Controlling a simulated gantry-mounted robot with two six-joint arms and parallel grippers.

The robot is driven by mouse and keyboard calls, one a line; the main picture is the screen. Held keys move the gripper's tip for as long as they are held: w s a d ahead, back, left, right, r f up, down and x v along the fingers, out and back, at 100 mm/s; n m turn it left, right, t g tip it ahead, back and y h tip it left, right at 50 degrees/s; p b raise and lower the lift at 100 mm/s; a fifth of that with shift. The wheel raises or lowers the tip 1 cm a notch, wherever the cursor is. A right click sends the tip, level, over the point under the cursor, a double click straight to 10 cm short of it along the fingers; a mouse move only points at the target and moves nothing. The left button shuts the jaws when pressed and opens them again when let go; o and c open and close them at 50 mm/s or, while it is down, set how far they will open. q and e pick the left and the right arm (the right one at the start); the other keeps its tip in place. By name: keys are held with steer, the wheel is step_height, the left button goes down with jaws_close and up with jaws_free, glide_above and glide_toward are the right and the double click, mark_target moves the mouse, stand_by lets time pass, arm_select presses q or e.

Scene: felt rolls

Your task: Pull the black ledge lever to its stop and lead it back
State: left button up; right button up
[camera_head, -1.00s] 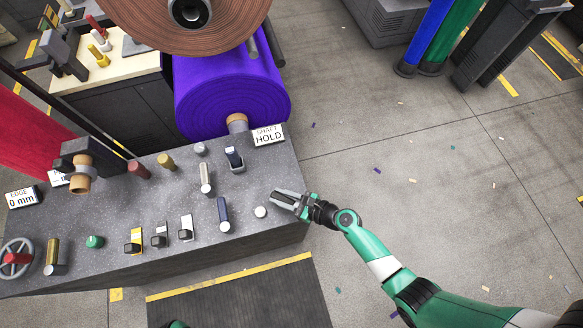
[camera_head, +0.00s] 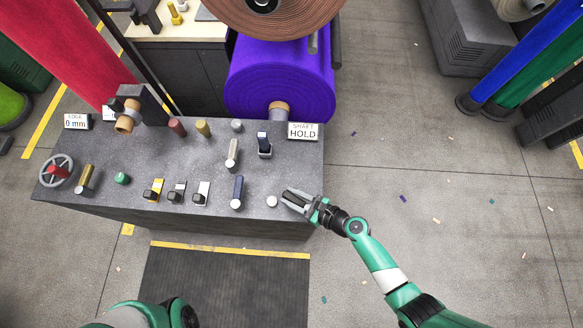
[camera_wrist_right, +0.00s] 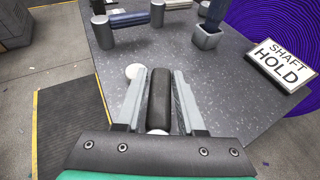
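The black ledge lever (camera_wrist_right: 159,97) shows in the right wrist view as a dark cylinder with a pale end, at the right end of the grey ledge (camera_head: 258,222). My right gripper (camera_head: 288,195) reaches in from the right at that end. In the right wrist view its fingers (camera_wrist_right: 159,78) lie on both sides of the lever, close against it near the tips and shut on it. In the head view the fingers mostly hide the lever. My left gripper is not in view; only green parts of my left arm show at the bottom.
A white knob (camera_head: 272,201) sits just left of the gripper tips. A blue-handled lever (camera_head: 238,190), a dark blue lever in a socket (camera_head: 264,145) and a SHAFT HOLD sign (camera_head: 303,131) stand nearby. A purple felt roll (camera_head: 280,80) is behind. The floor to the right is open.

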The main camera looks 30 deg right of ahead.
steer(key=o, duration=0.3)
steer(key=p+v, duration=0.3)
steer(key=v, duration=0.7)
steer(key=shift+s+d+r, duration=0.15)
steer(key=shift+s+r, duration=0.05)
steer(key=shift+s, duration=0.05)
steer(key=shift+s+d+r, duration=0.15)
steer(key=shift+s, duration=0.3)
